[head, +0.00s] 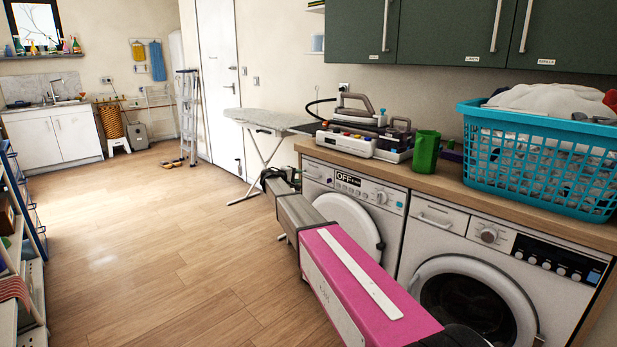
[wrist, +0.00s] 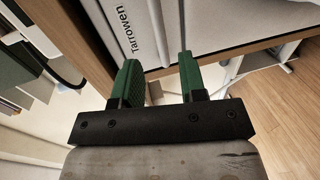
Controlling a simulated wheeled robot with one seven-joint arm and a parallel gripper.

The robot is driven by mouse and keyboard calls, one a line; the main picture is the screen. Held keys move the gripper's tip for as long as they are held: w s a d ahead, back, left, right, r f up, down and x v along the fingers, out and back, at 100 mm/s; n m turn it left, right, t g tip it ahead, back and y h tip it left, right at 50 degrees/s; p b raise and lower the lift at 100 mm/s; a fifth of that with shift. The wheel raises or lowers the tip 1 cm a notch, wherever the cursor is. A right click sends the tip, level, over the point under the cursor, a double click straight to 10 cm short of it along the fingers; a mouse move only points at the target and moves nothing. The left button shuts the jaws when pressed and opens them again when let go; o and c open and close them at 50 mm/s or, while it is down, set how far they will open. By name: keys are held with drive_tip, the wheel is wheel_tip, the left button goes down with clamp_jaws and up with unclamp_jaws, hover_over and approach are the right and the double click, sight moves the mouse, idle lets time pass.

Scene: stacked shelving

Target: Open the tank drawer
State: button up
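The left machine (head: 340,210) is white, with a display reading OFF, a knob and a round door. A panel at its upper left (head: 316,171) looks like the tank drawer front and appears shut; my arm partly hides the machine below it. In the wrist view, a white front (wrist: 128,38) lettered "Tarrowen" lies ahead of the fingers, with a grey recess or edge beside the lettering. My gripper (wrist: 160,80) has two green fingers, spread apart with nothing between them. In the head view its dark end (head: 274,176) is left of the machine, apparently just short of its front.
A wooden countertop (head: 450,186) covers both machines and carries a steam iron station (head: 365,138), a green jug (head: 426,152) and a blue laundry basket (head: 540,165). An ironing board (head: 262,120) stands behind my gripper.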

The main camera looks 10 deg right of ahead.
sight(308, 175)
drive_tip(key=x, duration=0.7)
drive_tip(key=shift+w+d, duration=0.25)
drive_tip(key=shift+d, duration=0.05)
clamp_jaws()
